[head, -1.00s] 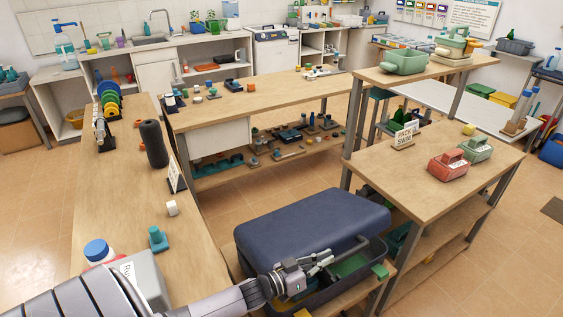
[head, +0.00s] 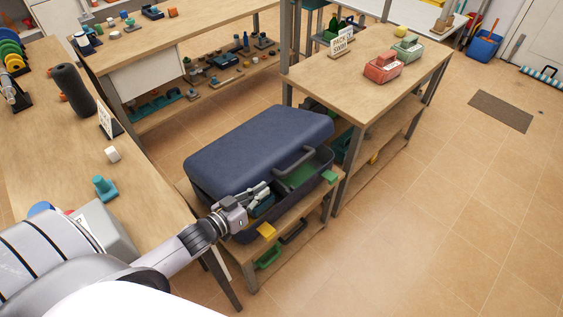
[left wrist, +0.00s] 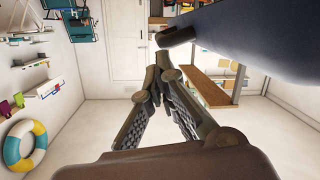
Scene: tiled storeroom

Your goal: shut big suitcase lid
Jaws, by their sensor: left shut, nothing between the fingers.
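The big dark blue suitcase (head: 255,150) sits on a low wooden bench, its lid tilted and partly open toward the front. A dark handle shows on the lid's front edge, and green and other items show inside the gap. My left gripper (head: 262,189) is shut and empty at the front left of the suitcase, by the opening below the lid edge. In the left wrist view the gripper's fingers (left wrist: 158,62) are together, and a dark blue surface, likely the lid (left wrist: 265,35), fills the upper right. My right gripper is not in view.
A table (head: 395,75) with red and green containers stands behind right. A long table (head: 60,120) is at left. Open tiled floor lies at right.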

